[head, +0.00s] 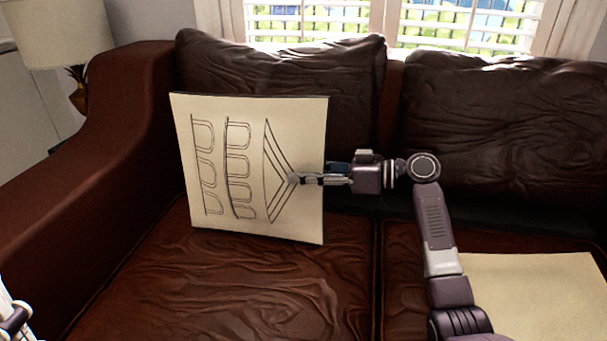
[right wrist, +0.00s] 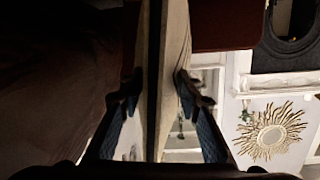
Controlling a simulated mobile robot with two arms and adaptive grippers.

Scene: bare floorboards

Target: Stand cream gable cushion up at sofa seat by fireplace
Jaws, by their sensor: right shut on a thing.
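The cream gable cushion (head: 225,215) is a thin, square, cream panel with a dark line drawing of arched windows and a gable. It is upright on edge over the sofa's left seat (head: 200,285), in front of the back cushion, with the drawing turned sideways and its gable to the right. I cannot tell whether its lower edge touches the seat. My right gripper (head: 310,179) is shut on its right edge, one finger across the front face. The right wrist view shows the cushion (right wrist: 172,60) edge-on between the fingers (right wrist: 155,95).
A second cream panel (head: 535,295) lies flat on the right seat. Two dark leather back cushions (head: 285,70) (head: 500,125) line the back. The sofa's armrest (head: 90,170) is at left, with a lamp (head: 60,30) behind it. The right wrist view shows a sunburst mirror (right wrist: 271,135).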

